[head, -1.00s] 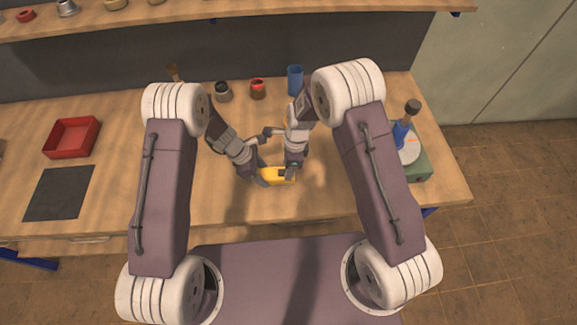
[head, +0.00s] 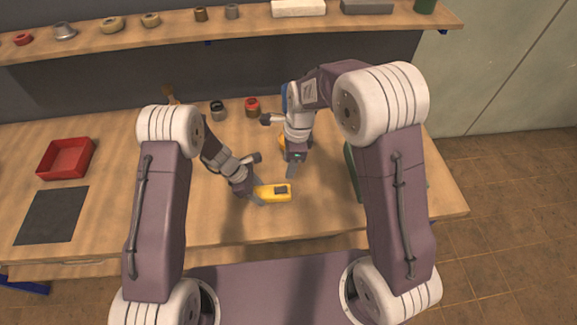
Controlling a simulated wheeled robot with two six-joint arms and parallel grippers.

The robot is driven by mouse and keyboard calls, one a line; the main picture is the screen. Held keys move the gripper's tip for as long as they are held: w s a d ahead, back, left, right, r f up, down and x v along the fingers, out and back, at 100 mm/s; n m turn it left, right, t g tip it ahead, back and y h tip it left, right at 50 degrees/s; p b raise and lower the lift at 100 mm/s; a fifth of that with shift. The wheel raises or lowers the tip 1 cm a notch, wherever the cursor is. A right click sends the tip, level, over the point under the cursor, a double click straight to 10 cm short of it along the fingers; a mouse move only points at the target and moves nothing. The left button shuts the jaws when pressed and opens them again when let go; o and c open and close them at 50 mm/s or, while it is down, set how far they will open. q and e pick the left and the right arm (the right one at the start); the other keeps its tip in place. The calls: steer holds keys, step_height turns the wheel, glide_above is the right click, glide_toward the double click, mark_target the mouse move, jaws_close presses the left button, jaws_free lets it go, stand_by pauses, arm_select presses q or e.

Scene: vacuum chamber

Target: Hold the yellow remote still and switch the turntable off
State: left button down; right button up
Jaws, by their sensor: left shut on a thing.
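The yellow remote (head: 274,193) lies low over the front middle of the table, with a dark patch on its top. My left gripper (head: 257,196) is shut on its left end. My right gripper (head: 291,170) points down just behind the remote, apart from it. Its fingers are too small to tell open from shut. The turntable, a green box (head: 352,172), is at the right and mostly hidden behind my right arm. Its disc and controls cannot be seen now.
A red tray (head: 66,158) and a dark mat (head: 52,215) are at the left. A dark jar (head: 218,111) and a red-topped jar (head: 252,107) stand at the back. An orange-yellow thing (head: 282,142) is partly hidden behind my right gripper. The front table between mat and remote is clear.

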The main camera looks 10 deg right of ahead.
arm_select(q)
steer(key=c, duration=0.5)
jaws_free()
